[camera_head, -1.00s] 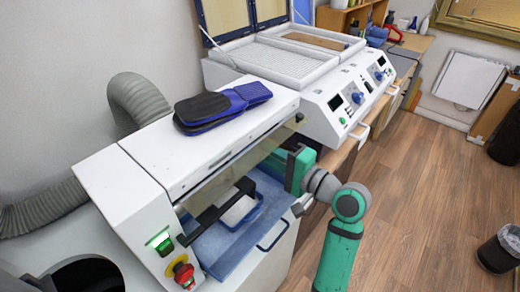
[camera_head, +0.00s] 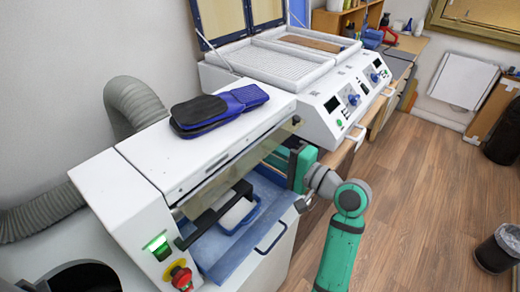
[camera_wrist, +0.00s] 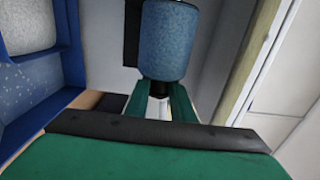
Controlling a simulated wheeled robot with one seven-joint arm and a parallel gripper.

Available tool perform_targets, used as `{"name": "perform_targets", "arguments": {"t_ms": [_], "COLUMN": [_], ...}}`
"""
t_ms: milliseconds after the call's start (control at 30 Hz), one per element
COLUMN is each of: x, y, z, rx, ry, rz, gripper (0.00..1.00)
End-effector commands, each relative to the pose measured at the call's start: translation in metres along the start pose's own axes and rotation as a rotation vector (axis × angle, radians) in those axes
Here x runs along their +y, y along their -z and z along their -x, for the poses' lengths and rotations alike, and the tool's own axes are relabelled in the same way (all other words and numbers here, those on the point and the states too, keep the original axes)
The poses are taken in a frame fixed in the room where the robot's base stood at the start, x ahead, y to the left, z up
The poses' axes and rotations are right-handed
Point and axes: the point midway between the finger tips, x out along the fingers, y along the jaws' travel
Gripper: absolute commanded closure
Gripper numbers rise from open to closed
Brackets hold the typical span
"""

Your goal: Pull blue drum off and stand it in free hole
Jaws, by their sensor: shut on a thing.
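The blue drum (camera_wrist: 167,42) shows large at the top of the wrist view, a speckled blue cylinder with a dark neck below it. My gripper (camera_wrist: 159,90) is shut on the blue drum at this neck, with one green finger on each side. A dark upright part stands just left of the drum; I cannot tell whether they touch. In the head view, my green gripper (camera_head: 300,165) is at the right end of the white machine's opening. The drum is hidden there, and I cannot make out a free hole in either view.
The white machine (camera_head: 95,195) has a blue tray (camera_head: 215,255) with a handle close left of my gripper. A blue-walled part (camera_wrist: 75,60) is left in the wrist view, a pale panel (camera_wrist: 245,60) right. Wooden floor (camera_head: 420,210) is open at right.

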Motion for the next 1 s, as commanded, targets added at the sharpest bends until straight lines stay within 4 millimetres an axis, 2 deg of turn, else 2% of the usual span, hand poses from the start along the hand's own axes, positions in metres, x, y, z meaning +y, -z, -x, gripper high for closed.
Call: {"name": "perform_targets", "arguments": {"t_ms": [1000], "x": [0.000], "y": [0.025], "z": [0.000], "rx": [-0.001], "ry": [0.001], "rz": [0.000], "gripper": [1.00]}}
